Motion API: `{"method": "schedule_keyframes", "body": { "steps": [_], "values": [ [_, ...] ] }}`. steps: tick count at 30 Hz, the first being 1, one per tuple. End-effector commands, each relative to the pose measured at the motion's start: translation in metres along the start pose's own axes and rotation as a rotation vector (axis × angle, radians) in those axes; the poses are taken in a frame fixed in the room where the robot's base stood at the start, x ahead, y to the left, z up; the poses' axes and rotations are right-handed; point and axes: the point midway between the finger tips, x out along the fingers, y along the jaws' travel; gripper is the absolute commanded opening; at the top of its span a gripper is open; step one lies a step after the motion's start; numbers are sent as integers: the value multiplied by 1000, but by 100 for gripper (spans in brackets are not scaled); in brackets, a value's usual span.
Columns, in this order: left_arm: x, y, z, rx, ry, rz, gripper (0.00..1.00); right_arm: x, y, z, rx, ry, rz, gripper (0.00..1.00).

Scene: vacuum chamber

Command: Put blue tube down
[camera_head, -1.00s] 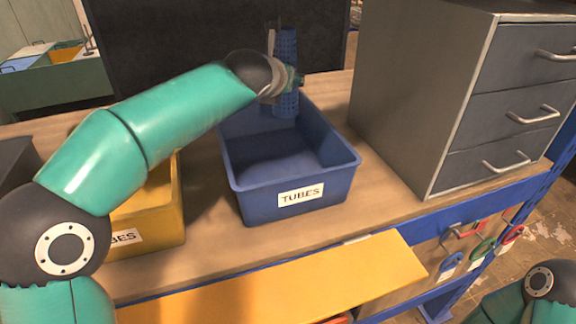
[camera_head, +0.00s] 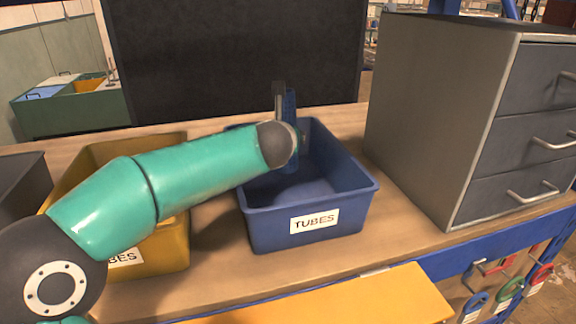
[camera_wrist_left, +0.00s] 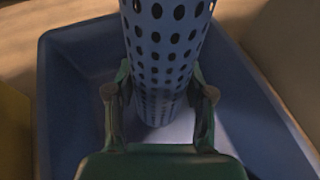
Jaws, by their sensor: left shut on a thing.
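The blue tube (camera_head: 290,104), full of round holes, stands about upright at the back of the blue bin (camera_head: 262,228) labelled TUBES. It also shows in the left wrist view (camera_wrist_left: 165,40), with its lower end down inside the bin's walls (camera_wrist_left: 65,110). My left gripper (camera_wrist_left: 158,95) is shut on the tube, one finger on each side. In the head view my own wrist hides the fingers and part of the tube. I cannot tell whether the tube's lower end touches the bin floor. My right gripper is not in view.
A yellow bin (camera_head: 165,255) with a label stands left of the blue bin on the wooden bench (camera_head: 215,280). A grey drawer cabinet (camera_head: 430,120) stands close on the right. A dark panel (camera_head: 230,60) rises behind the bench.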

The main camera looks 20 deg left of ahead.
Motion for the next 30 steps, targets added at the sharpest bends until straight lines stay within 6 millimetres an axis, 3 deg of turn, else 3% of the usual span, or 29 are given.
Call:
{"method": "schedule_keyframes", "body": {
  "steps": [13,25,26,30],
  "values": [
    [19,1,-45,0,1,1,21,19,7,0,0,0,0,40],
    [21,1,-50,-1,-1,0,21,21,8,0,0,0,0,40],
    [21,1,-49,-1,-1,0,56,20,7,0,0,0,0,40],
    [20,1,-49,-1,-1,0,77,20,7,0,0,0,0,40]
  ]
}}
